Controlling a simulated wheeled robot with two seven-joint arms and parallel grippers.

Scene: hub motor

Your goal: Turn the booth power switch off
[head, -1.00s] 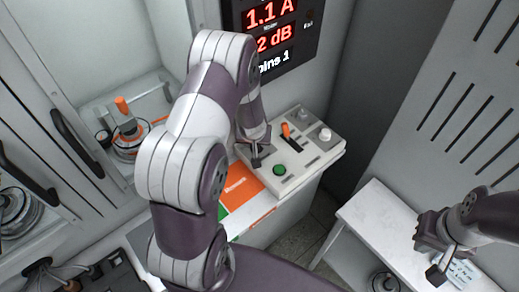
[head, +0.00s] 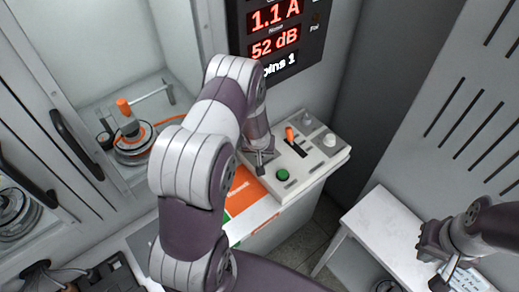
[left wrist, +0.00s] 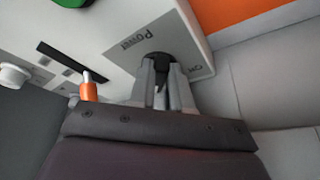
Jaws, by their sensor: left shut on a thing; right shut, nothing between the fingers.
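The control panel (head: 318,152) is a pale box with a green button (head: 283,174), an orange-tipped lever (head: 290,134) and white knobs. In the left wrist view, a grey plate marked "Power" (left wrist: 131,40) carries a small black switch (left wrist: 158,59). My left gripper (head: 262,158) is at the panel's left end. In the left wrist view its fingers (left wrist: 165,85) are shut on the black switch and partly hide it. I cannot tell the switch's position. My right gripper (head: 433,268) is shut and empty, at the white side table on the right.
A red-lit display (head: 276,35) hangs behind the panel, showing 1.1 A and 52 dB. An orange, white and green sheet (head: 246,187) lies left of the panel. The white side table (head: 385,225) stands at right. A booth holding a motor (head: 134,142) is at left.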

